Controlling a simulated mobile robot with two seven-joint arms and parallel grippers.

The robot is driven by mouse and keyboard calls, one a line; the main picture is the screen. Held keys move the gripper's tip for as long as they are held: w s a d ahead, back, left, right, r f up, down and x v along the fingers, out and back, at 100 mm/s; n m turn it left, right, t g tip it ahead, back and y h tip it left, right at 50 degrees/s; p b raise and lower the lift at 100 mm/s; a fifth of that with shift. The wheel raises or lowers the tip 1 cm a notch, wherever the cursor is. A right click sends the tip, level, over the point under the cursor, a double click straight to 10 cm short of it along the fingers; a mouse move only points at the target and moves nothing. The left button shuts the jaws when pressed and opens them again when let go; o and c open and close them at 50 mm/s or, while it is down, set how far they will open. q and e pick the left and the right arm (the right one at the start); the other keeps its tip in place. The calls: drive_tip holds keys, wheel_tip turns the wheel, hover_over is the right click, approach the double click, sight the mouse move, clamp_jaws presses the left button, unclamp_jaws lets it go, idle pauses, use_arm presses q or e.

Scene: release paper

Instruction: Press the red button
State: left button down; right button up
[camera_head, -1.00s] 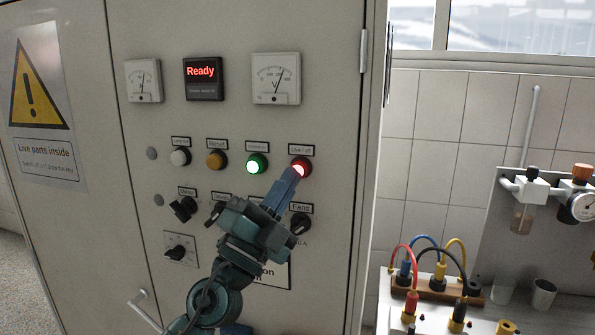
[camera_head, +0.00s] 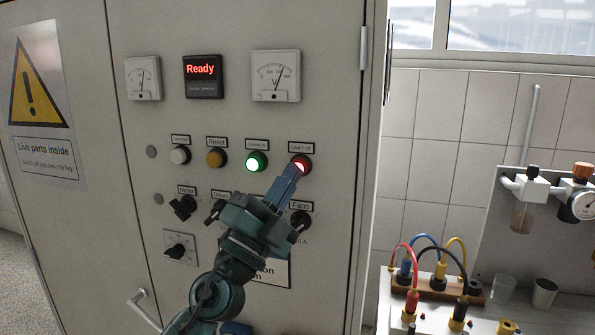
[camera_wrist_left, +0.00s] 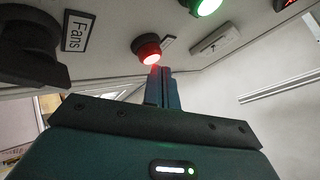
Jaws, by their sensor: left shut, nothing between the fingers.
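The lit red button (camera_head: 301,163) is on the cabinet panel at the right end of the button row, under a small label. It also shows in the left wrist view (camera_wrist_left: 147,49). My left gripper (camera_head: 293,172) is shut and empty, its fingertips just in front of the red button's lower edge. In the left wrist view its closed fingers (camera_wrist_left: 160,75) point at the button's lower rim. I cannot tell whether they touch it. My right gripper is not in view.
A lit green button (camera_head: 256,162), an amber button (camera_head: 215,159) and a white button (camera_head: 180,156) sit left of the red one. The Fans knob (camera_head: 300,221) is below it. Meters and a "Ready" display (camera_head: 203,77) are above. A bench with cables (camera_head: 437,262) stands at right.

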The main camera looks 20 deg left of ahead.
use_arm(q)
drive_tip(key=shift+w, duration=0.5)
idle(0.7)
drive_tip(key=shift+s, duration=0.85)
drive_tip(key=shift+s+a+p, duration=0.1)
drive_tip(key=shift+s+p, duration=0.6)
drive_tip(key=shift+s, duration=1.85)
